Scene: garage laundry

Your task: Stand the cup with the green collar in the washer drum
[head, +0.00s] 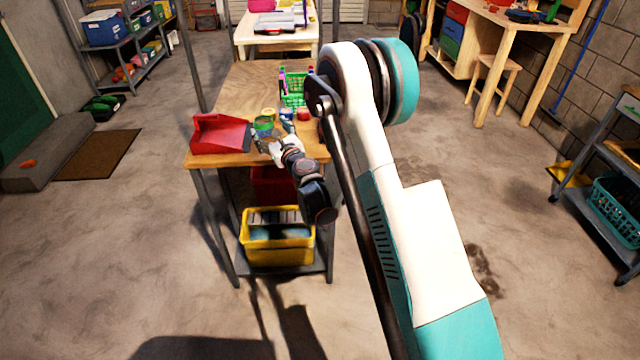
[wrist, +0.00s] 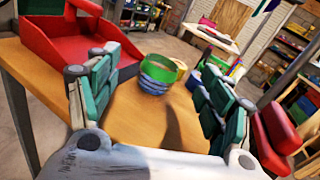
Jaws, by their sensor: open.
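A cup with a green collar (wrist: 160,72) stands upright on the wooden table, with blue bands below the collar in the wrist view. In the head view the green collar (head: 263,123) shows near the table's front edge, partly hidden by my gripper. My gripper (head: 270,142) is low over that edge, just in front of the cup. In the wrist view my gripper (wrist: 153,80) is open, one finger to the left and one to the right, with the cup ahead between them. Nothing is held. The washer drum is not in view.
A red dustpan (head: 222,136) lies on the table (head: 240,85) left of the cup. Small jars, one red (head: 303,114), stand to its right, with a green basket (head: 293,90) behind. A yellow bin (head: 277,252) is on the shelf below. Floor is open on both sides.

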